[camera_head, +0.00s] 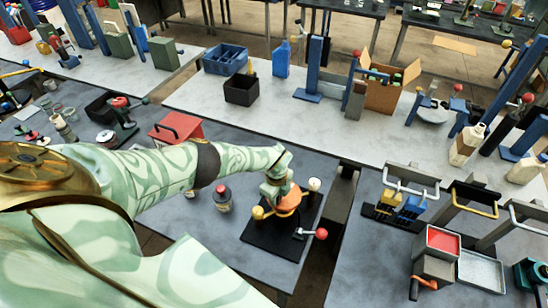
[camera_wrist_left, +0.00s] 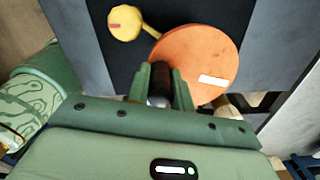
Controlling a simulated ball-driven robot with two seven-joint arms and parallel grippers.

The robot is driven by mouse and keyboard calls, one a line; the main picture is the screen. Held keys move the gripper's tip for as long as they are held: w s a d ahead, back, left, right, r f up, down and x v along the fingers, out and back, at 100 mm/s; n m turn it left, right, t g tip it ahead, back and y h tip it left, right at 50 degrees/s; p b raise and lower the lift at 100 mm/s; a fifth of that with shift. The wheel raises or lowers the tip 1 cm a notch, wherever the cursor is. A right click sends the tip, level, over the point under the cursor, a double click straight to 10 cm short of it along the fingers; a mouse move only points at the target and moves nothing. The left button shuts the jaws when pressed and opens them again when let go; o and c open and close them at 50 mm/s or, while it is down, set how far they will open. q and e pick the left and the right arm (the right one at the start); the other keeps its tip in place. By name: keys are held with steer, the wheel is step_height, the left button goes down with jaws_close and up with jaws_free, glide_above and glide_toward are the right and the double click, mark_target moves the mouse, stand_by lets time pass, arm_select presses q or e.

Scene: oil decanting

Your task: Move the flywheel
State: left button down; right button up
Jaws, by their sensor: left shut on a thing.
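The flywheel is an orange disc (camera_head: 291,203) with a white mark, on a black base plate (camera_head: 262,238) on the grey table. It also shows in the left wrist view (camera_wrist_left: 213,55). My left gripper (camera_head: 279,192) is at the disc's edge. In the left wrist view its two green fingers (camera_wrist_left: 161,85) are shut on a dark upright handle (camera_wrist_left: 160,78) at the disc's lower left edge. The fingers hide part of the handle. A yellow round knob (camera_head: 258,212) sits beside the disc on the same plate. My right gripper is not in view.
A red-knobbed lever (camera_head: 318,233) stands at the plate's right edge, and a small white-topped piece (camera_head: 314,184) behind it. A dark bottle with a red cap (camera_head: 222,198) stands to the left. A red box (camera_head: 176,130) is farther back.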

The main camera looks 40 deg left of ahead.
arm_select(q)
steer(key=shift+w+d+n+p, duration=0.1)
steer(key=shift+d+n+p, duration=0.2)
steer(key=shift+n, duration=0.4)
steer(key=shift+d+n+p, duration=0.2)
steer(key=shift+d+n, duration=0.05)
steer(key=shift+n, duration=0.45)
steer(key=c, duration=1.2)
jaws_free()
steer(key=shift+c, duration=0.2)
steer(key=shift+r, duration=0.1)
steer(key=shift+r+p, duration=0.35)
steer(key=shift+p, duration=0.1)
step_height(320, 180, up, 6)
steer(key=p, duration=0.4)
steer(key=shift+p, duration=0.4)
steer(key=shift+r+b, duration=0.35)
steer(key=shift+b, duration=0.6)
step_height(320, 180, up, 9)
